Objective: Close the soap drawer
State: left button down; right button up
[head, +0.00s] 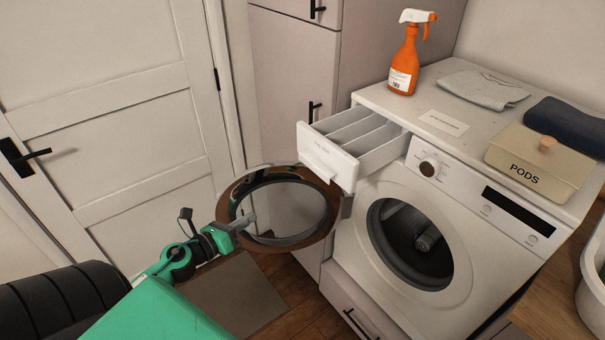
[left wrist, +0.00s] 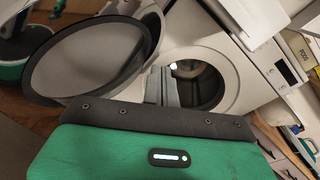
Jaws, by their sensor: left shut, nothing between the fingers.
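The soap drawer (head: 330,158) is pulled out at the upper left of the white washing machine (head: 400,270). Its white front faces left, and its open compartments look empty. My left gripper (head: 247,220) is shut and empty, below and to the left of the drawer front and apart from it. In the head view it overlaps the open round door. In the left wrist view the shut fingers (left wrist: 162,86) show against the drum opening. My right gripper is in neither view.
The washer's round door (head: 240,192) hangs open below the drawer, close to my left gripper. An orange spray bottle (head: 405,62), a grey cloth (head: 483,90), a dark folded cloth (head: 568,126) and a PODS box (head: 540,168) stand on top. A room door (head: 110,110) is at left.

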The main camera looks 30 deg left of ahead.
pick_arm(q)
jog(key=s+d+r+m+h, duration=0.1)
jog(key=d+r+m+h, duration=0.1)
jog(key=r+m, duration=0.3)
jog(key=d+r+m+h, duration=0.1)
jog(key=d+r+m, duration=0.15)
jog(key=r, duration=0.35)
jog(key=p, duration=0.7)
send_near(313, 171)
jog(key=x, duration=0.5)
jog(key=shift+w, duration=0.2)
jog(key=shift+p+x, duration=0.3)
jog(key=shift+x, duration=0.45)
jog(key=shift+f, duration=0.1)
